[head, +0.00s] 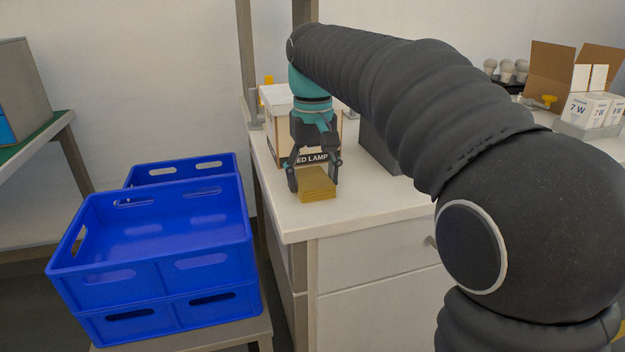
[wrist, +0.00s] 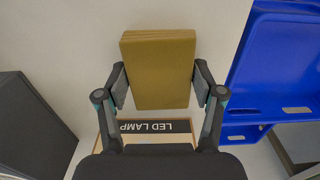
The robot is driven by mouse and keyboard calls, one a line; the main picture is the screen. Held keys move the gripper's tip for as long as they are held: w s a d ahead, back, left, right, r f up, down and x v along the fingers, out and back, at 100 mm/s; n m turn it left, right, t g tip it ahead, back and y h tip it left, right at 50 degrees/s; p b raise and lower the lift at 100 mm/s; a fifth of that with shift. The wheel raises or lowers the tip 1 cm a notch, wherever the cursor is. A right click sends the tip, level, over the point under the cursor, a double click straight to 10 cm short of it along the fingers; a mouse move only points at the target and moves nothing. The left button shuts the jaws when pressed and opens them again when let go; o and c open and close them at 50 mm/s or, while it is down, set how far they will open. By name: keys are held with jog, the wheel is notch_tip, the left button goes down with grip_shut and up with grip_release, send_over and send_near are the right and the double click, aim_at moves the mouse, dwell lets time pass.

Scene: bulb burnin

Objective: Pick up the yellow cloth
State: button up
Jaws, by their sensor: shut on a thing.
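The yellow cloth (head: 316,184) is a folded, mustard-coloured stack near the left front corner of the white counter. In the wrist view the cloth (wrist: 158,70) lies between my two fingers, which press on its left and right sides. My gripper (head: 314,178) points down and is shut on the cloth. I cannot tell whether the cloth's underside touches the counter.
A box labelled LED LAMP (head: 276,140) stands close behind the cloth. A dark grey block (head: 375,152) is to the right. Blue crates (head: 155,260) are stacked at the left. An open carton (head: 552,72) and small 7 W boxes (head: 588,109) stand at the far right.

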aim_at(314, 178)
jog(key=shift+r, duration=0.1)
notch_tip(314, 178, up, 4)
jog(key=shift+d+r+p, duration=0.15)
jog(key=shift+r+p, duration=0.05)
jog(key=shift+p, duration=0.25)
jog(key=d+r, duration=0.6)
jog(key=d, duration=0.5)
jog(key=shift+w+d+r, duration=0.2)
jog(key=shift+w, duration=0.05)
